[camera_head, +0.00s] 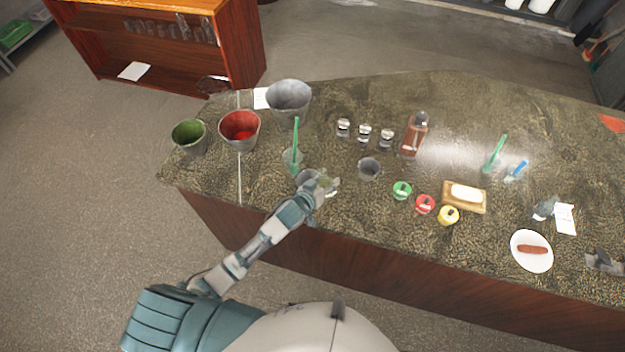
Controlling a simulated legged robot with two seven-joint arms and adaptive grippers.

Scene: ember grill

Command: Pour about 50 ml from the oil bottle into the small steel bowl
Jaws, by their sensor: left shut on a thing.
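My left gripper (326,187) is at the front edge of the counter, left of the middle, shut on a small pale thing that it mostly hides. I cannot tell what that thing is. A grey round rim (306,175) shows just behind the gripper, partly covered by it. A small steel bowl (368,168) stands upright to the gripper's right, apart from it. A brown bottle with a grey top (413,137), possibly the oil bottle, is farther back on the right. My right gripper is not in view.
A clear cup with a green stick (292,160) stands close behind the gripper. Green (402,190), red (425,204) and yellow (448,215) containers line the front right. Red (240,130) and green (189,136) buckets stand left. The counter's back right is mostly clear.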

